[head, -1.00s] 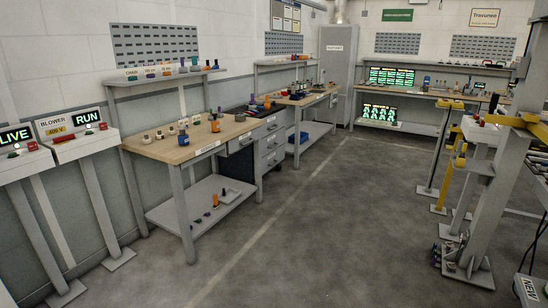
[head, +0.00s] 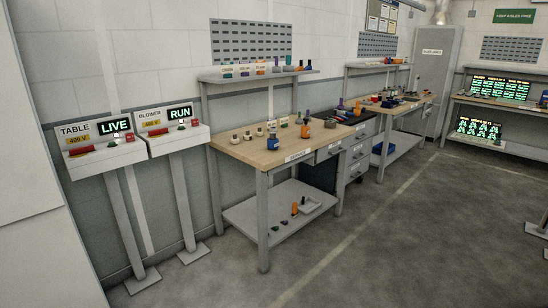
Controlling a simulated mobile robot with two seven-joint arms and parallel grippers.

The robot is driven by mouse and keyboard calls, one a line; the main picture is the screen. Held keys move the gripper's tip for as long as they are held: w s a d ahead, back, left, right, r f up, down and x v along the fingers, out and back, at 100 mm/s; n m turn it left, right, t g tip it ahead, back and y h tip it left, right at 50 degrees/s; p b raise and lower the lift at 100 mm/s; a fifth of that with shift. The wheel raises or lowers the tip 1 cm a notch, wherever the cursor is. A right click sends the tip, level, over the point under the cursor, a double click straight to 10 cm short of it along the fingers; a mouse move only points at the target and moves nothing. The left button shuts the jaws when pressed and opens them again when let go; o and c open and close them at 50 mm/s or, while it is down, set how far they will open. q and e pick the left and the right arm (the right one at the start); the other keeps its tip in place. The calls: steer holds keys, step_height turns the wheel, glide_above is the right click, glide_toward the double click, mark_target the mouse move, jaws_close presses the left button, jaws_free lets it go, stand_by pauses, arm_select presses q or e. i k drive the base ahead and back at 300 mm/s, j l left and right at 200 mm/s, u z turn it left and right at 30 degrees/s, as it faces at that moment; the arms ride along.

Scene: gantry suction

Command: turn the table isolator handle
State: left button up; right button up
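The table isolator (head: 91,147) is a pale box on a grey post at the left of the head view. Its label reads TABLE, with a yellow 400 V plate and a display reading LIVE. A red handle (head: 80,150) lies on its sloped front, seen small. The blower isolator (head: 168,131) stands just to its right, with a display reading RUN and its own red handle (head: 158,131). Neither of my grippers is in view.
A wooden-topped workbench (head: 240,152) with bottles and small parts stands right of the isolators. More benches and a tall grey cabinet (head: 434,75) are along the back. The grey floor (head: 400,245) in front is clear. A pale wall panel (head: 25,200) fills the left edge.

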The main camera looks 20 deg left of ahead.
mark_target(87, 148)
steer(key=i+j+u, duration=0.5)
steer(key=i+j, duration=0.5)
steer(key=i, duration=0.15)
steer(key=i+j, duration=0.3)
steer(key=i+j+u, duration=0.1)
steer(key=i+j, duration=0.25)
steer(key=i, duration=0.2)
steer(key=i+j, duration=0.25)
steer(key=i, duration=0.2)
